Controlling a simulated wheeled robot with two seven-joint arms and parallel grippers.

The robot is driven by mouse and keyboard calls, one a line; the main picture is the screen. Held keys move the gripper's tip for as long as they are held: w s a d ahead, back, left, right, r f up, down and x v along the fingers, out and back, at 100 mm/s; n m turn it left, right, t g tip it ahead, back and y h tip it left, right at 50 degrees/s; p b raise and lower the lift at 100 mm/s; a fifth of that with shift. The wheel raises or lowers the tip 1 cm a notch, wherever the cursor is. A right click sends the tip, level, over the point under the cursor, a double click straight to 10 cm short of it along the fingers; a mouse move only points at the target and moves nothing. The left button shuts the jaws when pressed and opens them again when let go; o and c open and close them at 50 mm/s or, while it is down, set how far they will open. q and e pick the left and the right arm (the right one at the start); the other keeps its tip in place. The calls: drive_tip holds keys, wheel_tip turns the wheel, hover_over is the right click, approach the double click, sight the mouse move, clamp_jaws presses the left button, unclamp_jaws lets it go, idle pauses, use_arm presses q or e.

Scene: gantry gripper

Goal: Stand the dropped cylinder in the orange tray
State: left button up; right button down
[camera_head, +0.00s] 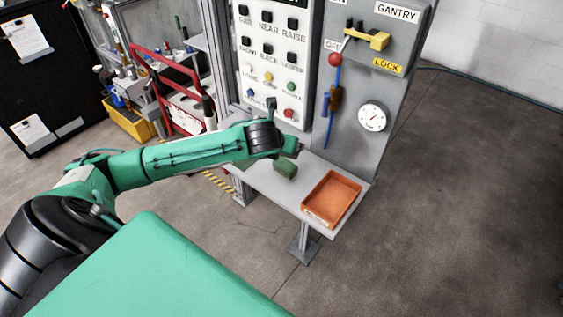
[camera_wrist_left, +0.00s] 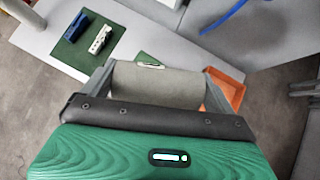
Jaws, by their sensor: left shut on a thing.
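My left gripper (camera_wrist_left: 157,92) is shut on a grey cylinder (camera_wrist_left: 158,84). The cylinder lies crosswise between the two fingers in the left wrist view, with a small pale mark on its top edge. In the head view my left arm reaches over the grey shelf, with its hand (camera_head: 288,148) to the left of the tray; the cylinder cannot be made out there. The orange tray (camera_head: 332,199) sits at the right end of the shelf and looks empty. The tray also shows in the left wrist view (camera_wrist_left: 226,84), partly hidden behind the right finger. My right gripper is not in view.
The grey shelf (camera_head: 268,202) carries a green mat (camera_wrist_left: 72,55) with a blue clip (camera_wrist_left: 76,26) and a white clip (camera_wrist_left: 100,39). Behind it rises the gantry panel (camera_head: 275,50) with buttons, a lever, a blue hose (camera_head: 331,115) and a gauge (camera_head: 373,117).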

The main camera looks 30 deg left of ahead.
use_arm(q)
wheel_tip(320, 180, up, 2)
drive_tip(key=shift+r, duration=0.2)
drive_tip(key=s+d+r+m+h, duration=0.1)
drive_tip(key=d, duration=0.6)
drive_tip(key=s+d+r+m+h, duration=0.1)
drive_tip(key=s+d+m, duration=0.1)
drive_tip(key=d, duration=0.6)
drive_tip(key=shift+s+r, duration=0.15)
drive_tip(key=shift+s, duration=0.1)
drive_tip(key=shift+s+a, duration=0.1)
